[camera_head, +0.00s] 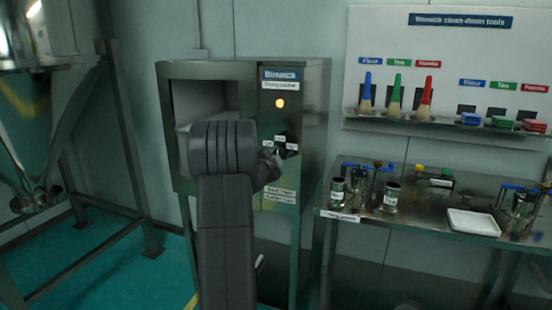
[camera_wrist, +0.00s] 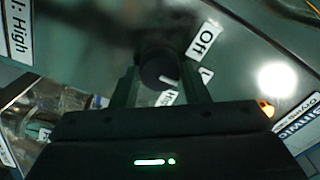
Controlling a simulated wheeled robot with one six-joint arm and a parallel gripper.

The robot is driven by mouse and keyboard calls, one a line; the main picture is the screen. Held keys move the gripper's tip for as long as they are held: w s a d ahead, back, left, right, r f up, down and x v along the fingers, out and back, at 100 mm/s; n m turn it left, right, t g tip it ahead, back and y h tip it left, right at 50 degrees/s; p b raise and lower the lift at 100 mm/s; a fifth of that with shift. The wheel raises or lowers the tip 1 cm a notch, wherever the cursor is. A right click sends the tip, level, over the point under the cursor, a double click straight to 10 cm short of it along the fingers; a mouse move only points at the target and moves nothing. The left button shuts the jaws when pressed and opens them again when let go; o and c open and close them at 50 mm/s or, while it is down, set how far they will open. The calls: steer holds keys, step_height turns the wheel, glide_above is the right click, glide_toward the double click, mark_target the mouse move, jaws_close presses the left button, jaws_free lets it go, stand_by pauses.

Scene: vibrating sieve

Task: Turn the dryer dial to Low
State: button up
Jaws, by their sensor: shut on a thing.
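The dryer (camera_head: 312,130) is a grey metal cabinet with an open chamber and a control panel on its right. Its dial (camera_wrist: 158,66) is round and dark, with a short white mark toward the lower right in the wrist view. An "Off" label (camera_wrist: 205,38), a "High" label (camera_wrist: 166,98) and a partly hidden label (camera_wrist: 206,75) between them surround it. The mark's exact setting is hard to tell. My gripper (camera_wrist: 160,76) is shut on the dial, one finger on each side. In the head view my gripper (camera_head: 273,160) is at the panel, partly behind my arm.
An amber lamp (camera_head: 280,103) glows above the dial. A metal bench (camera_head: 350,232) with jars, tools and a white tray (camera_head: 473,222) stands to the right, below a brush rack (camera_head: 430,123). A hopper on a metal frame (camera_head: 105,150) stands to the left.

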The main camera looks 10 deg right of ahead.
steer(key=o, duration=1)
steer(key=b+v, duration=0.1)
steer(key=v, duration=1.2)
steer(key=shift+s+a+b, duration=0.25)
steer(key=shift+s+b, duration=0.05)
steer(key=shift+b, duration=0.05)
steer(key=p+x, duration=0.1)
steer(key=x, duration=1.3)
steer(key=shift+p, duration=0.35)
steer(key=shift+s+a, duration=0.1)
steer(key=shift+s, duration=0.05)
